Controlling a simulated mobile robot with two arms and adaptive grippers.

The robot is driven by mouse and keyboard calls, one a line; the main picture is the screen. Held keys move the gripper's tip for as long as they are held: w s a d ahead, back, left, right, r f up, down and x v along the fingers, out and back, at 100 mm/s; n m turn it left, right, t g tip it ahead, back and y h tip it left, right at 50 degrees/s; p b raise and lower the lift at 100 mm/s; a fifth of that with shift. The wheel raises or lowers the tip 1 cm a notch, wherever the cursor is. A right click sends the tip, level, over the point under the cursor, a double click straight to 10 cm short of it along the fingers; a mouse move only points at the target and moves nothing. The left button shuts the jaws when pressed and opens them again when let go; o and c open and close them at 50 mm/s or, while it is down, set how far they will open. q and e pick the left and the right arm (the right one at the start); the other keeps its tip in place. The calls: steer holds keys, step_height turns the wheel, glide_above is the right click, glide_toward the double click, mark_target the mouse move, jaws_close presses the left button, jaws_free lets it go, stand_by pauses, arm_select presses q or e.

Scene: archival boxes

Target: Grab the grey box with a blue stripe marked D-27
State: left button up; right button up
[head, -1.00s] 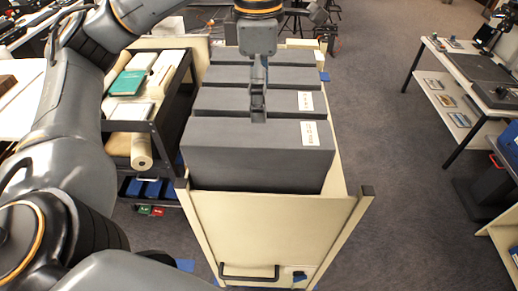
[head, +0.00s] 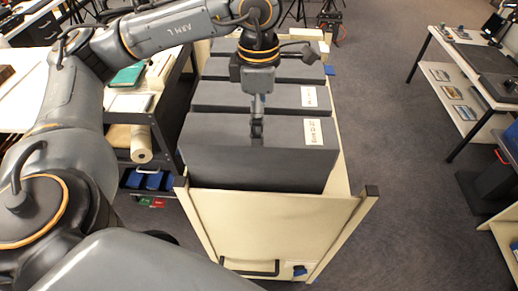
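Several dark grey boxes stand in a row in a cream cart (head: 270,228). The front box (head: 230,150) and the second box (head: 225,97) carry white labels on top, too small to read. More boxes (head: 285,72) stand behind, partly hidden by my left arm. No blue stripe shows on the visible faces. My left gripper (head: 257,138) points down over the front box, near the middle of its top. Its fingers look narrow from here; I cannot tell whether they are open or touch the box. My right gripper is out of view.
A black trolley (head: 170,130) with a green book (head: 127,76) and a paper roll (head: 141,145) stands close on the left. A table (head: 465,65) stands at the right. Carpet (head: 390,150) is free between the cart and that table.

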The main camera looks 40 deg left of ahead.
mark_target(259, 166)
arm_select(q)
step_height(259, 166, down, 4)
steer(key=shift+r+p, duration=0.2)
steer(key=shift+p, duration=0.4)
steer(key=shift+f, duration=0.25)
steer(key=shift+c, duration=1.1)
steer(key=shift+r, duration=0.1)
steer(key=c, duration=1.3)
steer(key=shift+o, duration=0.2)
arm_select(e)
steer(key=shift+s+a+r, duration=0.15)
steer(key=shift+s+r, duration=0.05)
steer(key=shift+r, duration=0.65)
